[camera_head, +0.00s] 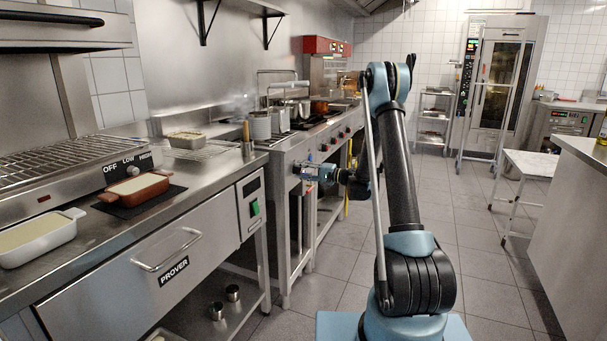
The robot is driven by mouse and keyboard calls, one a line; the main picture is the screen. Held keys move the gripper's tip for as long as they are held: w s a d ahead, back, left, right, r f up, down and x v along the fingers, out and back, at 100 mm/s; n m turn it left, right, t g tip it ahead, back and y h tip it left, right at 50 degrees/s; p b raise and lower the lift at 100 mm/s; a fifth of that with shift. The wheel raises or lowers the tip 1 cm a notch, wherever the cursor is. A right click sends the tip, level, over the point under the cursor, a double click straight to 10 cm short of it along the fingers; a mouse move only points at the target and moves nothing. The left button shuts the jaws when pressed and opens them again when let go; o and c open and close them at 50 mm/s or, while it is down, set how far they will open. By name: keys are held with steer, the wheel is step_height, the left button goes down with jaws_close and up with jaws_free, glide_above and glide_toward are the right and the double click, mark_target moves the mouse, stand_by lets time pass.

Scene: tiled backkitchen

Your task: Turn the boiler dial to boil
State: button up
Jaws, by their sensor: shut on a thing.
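A steel cooking unit (283,158) with a basket and frame on top stands in the middle of the left-hand line. My gripper (299,172) is at its front panel, with my arm reaching in from the right. The fingers are shut on what appears to be the boiler dial on that panel. The dial is mostly hidden by the fingers and very small here. I cannot read its marks or tell which way it points.
Range knobs (333,140) line the front further back. A PROVER drawer (175,265) and counter with a red dish (135,188) stand at near left. A white side table (531,163) stands at right. The tiled floor between is clear.

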steer(key=shift+w, duration=0.15)
steer(key=o, duration=1.1)
steer(key=shift+f, duration=0.15)
steer(key=shift+c, duration=0.2)
steer(key=v, duration=1.2)
